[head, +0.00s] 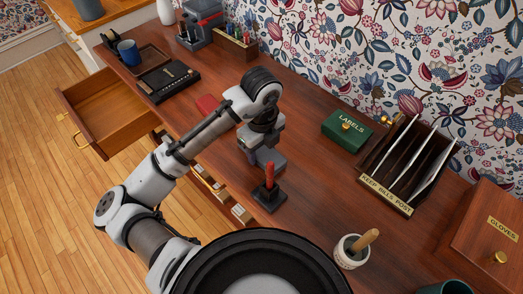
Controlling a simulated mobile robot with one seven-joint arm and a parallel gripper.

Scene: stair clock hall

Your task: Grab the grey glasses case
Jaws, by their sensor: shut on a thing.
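My gripper (260,148) is low over the middle of the long wooden desk, pointing down. It is shut on a grey block-like thing (271,160), which looks like the grey glasses case. Only part of the case shows below the gripper, and the fingertips are hard to make out. I cannot tell whether the case touches the desk top. A dark stand with a red upright pen (270,176) is just in front of the case and partly overlaps it in the picture.
A green labels box (346,131), a letter rack (386,208) and a gloves box (490,225) stand to the right. A white pot with a wooden handle (352,250) is near the front. An open drawer (112,112) juts out at left.

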